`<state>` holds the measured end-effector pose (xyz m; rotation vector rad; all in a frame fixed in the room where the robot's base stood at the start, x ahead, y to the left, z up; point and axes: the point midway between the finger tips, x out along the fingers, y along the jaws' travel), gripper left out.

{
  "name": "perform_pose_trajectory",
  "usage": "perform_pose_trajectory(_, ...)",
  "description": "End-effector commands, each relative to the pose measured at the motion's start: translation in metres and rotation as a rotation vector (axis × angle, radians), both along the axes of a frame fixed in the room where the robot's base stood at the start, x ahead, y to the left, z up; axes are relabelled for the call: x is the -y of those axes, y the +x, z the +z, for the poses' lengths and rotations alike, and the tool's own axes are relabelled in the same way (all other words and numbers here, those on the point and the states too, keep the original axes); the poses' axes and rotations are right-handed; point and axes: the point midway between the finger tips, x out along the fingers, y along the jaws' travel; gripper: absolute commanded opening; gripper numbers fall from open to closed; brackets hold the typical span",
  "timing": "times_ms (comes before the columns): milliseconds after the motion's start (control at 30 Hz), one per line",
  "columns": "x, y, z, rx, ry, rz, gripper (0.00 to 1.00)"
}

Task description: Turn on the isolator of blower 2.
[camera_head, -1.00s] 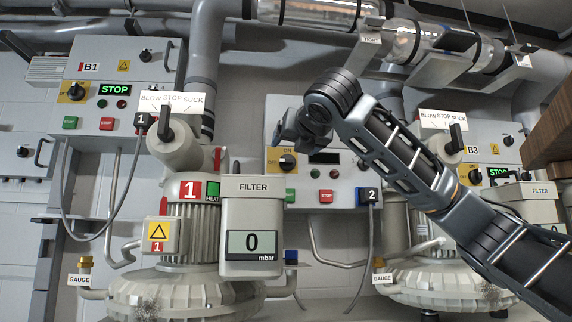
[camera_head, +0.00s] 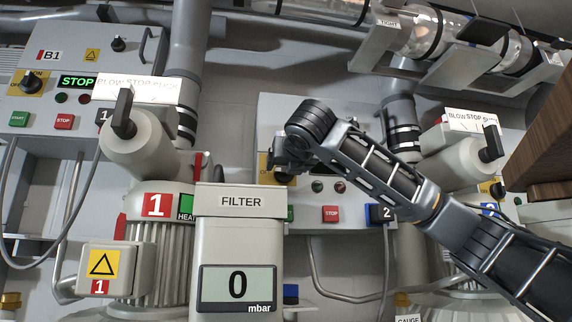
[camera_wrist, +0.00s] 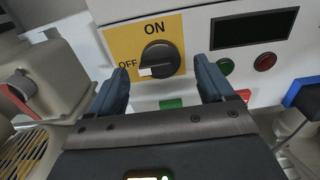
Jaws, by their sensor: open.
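The isolator of blower 2 is a black rotary knob (camera_wrist: 160,58) on a yellow ON/OFF plate (camera_wrist: 119,43) in the wrist view. Its white mark points left toward OFF. My gripper (camera_wrist: 162,76) is open and empty, with one finger to the lower left of the knob and one to its lower right. I cannot tell whether either finger touches it. In the head view my gripper (camera_head: 283,170) is in front of the control box (camera_head: 330,125) labelled 2 and hides much of the knob and plate.
The box's dark display (camera_wrist: 254,28), green lamp (camera_wrist: 226,66) and red lamp (camera_wrist: 265,61) are right of the knob. A green button (camera_wrist: 171,103) is below it. The filter unit (camera_head: 238,235) and blower 1's valve (camera_head: 140,140) stand left; a wooden block (camera_head: 545,140) is at the right.

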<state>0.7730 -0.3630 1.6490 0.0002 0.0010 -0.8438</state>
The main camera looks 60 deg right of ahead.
Motion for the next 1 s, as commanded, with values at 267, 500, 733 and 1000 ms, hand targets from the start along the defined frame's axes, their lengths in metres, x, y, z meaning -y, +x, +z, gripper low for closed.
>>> perform_pose_trajectory(267, 0.019, 0.017, 0.001, 0.001, 0.001, 0.000, 0.81)
perform_pose_trajectory(500, 0.020, 0.018, 0.000, 0.000, 0.000, 0.001, 0.81)
perform_pose_trajectory(733, 0.020, 0.018, 0.000, 0.000, 0.000, 0.001, 0.63)
perform_pose_trajectory(1000, 0.020, 0.018, 0.000, 0.000, 0.000, 0.001, 0.37)
